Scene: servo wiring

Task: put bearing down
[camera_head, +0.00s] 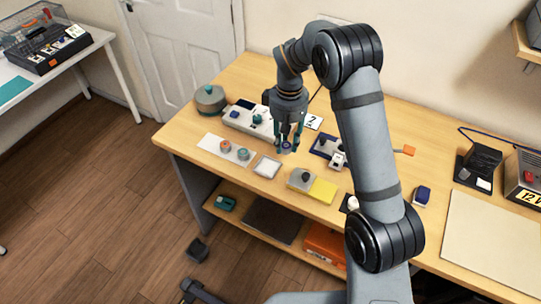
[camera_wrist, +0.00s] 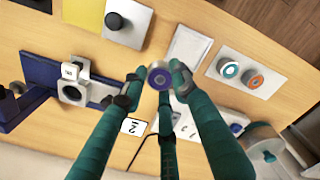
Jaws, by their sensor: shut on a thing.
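My gripper (camera_head: 287,144) has teal fingers and is shut on a small bearing. The bearing (camera_wrist: 158,77) is a grey ring with a purple-blue centre, held between the fingertips in the wrist view. In the head view the bearing (camera_head: 286,146) is small and partly covered by the fingers, above the wooden table. I cannot tell its exact height. A white plate (camera_head: 208,142) to the left carries a teal ring and an orange ring; it also shows in the wrist view (camera_wrist: 265,92). A small, empty-looking white tray (camera_head: 267,166) lies between plate and grey block.
A grey block with a black knob (camera_head: 302,179) and a yellow pad (camera_head: 323,191) stand in front. A blue fixture (camera_head: 324,145) is right of my gripper. A white unit (camera_head: 240,117), a number 2 card (camera_head: 313,122) and a round green-grey canister (camera_head: 210,98) are behind.

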